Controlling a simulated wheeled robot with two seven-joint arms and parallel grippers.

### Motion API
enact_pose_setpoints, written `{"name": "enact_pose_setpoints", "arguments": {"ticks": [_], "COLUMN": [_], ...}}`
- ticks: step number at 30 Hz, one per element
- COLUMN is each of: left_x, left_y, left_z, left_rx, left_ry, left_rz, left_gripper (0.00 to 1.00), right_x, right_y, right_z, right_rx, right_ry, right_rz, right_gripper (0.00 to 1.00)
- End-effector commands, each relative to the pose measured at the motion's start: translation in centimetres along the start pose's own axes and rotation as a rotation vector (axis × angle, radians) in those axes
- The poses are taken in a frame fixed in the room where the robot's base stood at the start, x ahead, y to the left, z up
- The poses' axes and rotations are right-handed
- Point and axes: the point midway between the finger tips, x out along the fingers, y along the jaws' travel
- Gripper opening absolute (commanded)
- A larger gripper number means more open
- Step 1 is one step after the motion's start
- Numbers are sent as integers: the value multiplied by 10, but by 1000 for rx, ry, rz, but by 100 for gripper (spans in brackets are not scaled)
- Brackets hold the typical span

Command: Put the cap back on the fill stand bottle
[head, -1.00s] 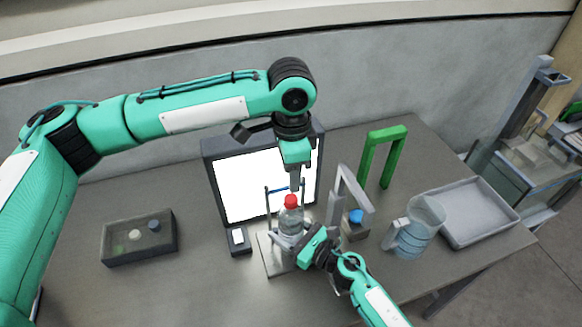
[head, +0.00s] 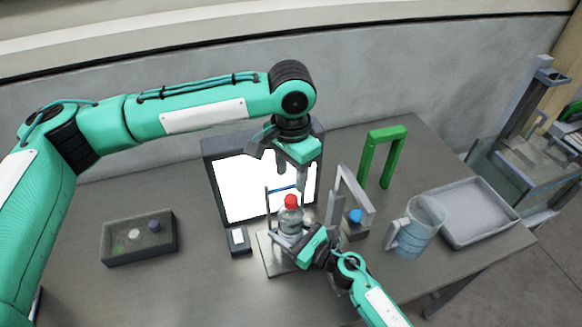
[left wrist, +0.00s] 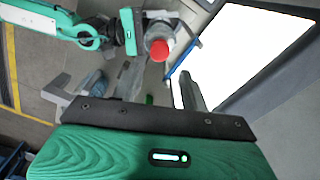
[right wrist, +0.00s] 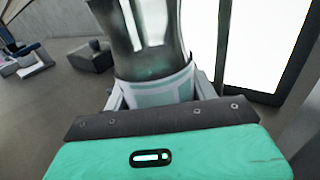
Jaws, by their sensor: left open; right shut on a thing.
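The clear bottle (head: 289,222) stands upright on the fill stand (head: 268,254). The red cap (head: 291,201) sits on the bottle's mouth; whether it is screwed tight I cannot tell. The cap (left wrist: 159,50) and bottle (left wrist: 157,28) also show in the left wrist view. My left gripper (head: 291,177) is open and empty just above the cap, fingers pointing down. My right gripper (head: 297,242) is shut on the bottle's lower body. In the right wrist view the bottle (right wrist: 150,45) stands between its fingers, with a pale band around it.
A bright white panel (head: 245,185) stands behind the bottle. A grey arch (head: 352,190) with a blue-topped part (head: 355,216), a green arch (head: 370,160), a clear jug (head: 415,232) and a grey tray (head: 470,215) are to the right. A dark box (head: 125,255) is at left.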

Motion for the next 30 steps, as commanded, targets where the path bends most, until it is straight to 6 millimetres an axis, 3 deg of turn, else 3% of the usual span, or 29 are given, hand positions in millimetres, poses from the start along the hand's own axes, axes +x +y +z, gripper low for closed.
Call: {"name": "enact_pose_setpoints", "arguments": {"ticks": [12,25,26,30], "left_x": [60,71,71,71], "left_y": [0,0,0,0], "left_z": [0,0,0,0], "left_rx": [1,1,1,1], "left_ry": [-2,-1,-1,-1], "left_rz": [1,1,1,1], "left_gripper": [45,45,43,15], "right_x": [0,0,0,0], "right_y": [0,0,0,0], "right_z": [0,0,0,0], "right_rx": [0,0,0,0], "right_ry": [-1,-1,-1,-1], "right_rz": [0,0,0,0], "right_gripper": [0,0,0,0]}}
